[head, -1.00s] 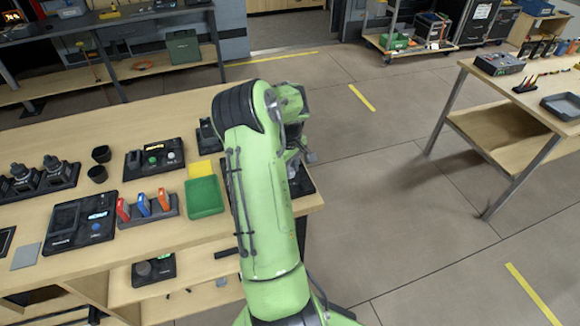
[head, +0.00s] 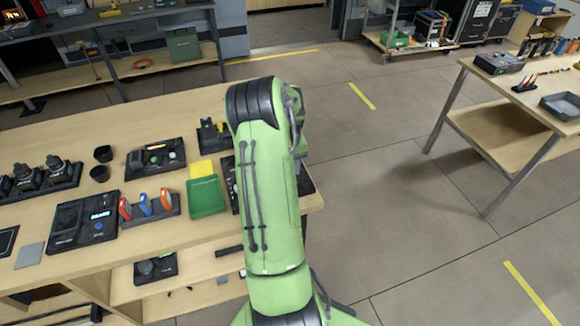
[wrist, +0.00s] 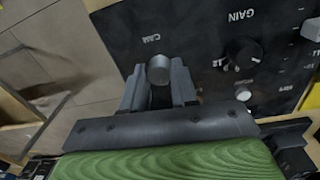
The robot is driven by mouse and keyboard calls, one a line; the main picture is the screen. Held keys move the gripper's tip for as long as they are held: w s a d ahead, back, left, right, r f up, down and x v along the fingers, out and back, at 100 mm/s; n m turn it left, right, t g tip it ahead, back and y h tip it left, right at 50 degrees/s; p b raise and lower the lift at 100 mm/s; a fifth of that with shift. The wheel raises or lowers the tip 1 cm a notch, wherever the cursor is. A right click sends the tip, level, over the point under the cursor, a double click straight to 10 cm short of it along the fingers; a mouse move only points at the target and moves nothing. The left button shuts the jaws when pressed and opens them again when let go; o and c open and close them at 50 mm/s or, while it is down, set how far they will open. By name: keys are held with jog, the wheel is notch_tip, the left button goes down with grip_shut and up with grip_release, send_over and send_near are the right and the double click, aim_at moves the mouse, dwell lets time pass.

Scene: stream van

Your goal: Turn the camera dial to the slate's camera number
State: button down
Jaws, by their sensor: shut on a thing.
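In the wrist view, the camera dial (wrist: 159,70) is a small grey round knob beside the label "CAM" on a dark panel (wrist: 205,25). My gripper (wrist: 158,82) has one finger on each side of this knob and is shut on it. The dial's pointer and any numbers round it cannot be made out. In the head view my green arm hides the gripper and most of the panel; only dark edges show beside the arm. I cannot pick out the slate or its number in either view.
A black GAIN knob (wrist: 243,50) and a small silver knob (wrist: 243,93) sit right of the dial. In the head view, a green tray (head: 207,197), a rack of coloured cards (head: 150,208) and a black console (head: 85,222) stand left of my arm.

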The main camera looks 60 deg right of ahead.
dwell(0.4)
jog(key=c, duration=0.9)
grip_release()
jog(key=shift+o, duration=0.2)
notch_tip(320, 180, up, 16)
jog(key=p, duration=0.2)
jog(key=shift+w+a, duration=0.25)
jog(key=shift+w, duration=0.05)
jog(key=shift+f, duration=0.1)
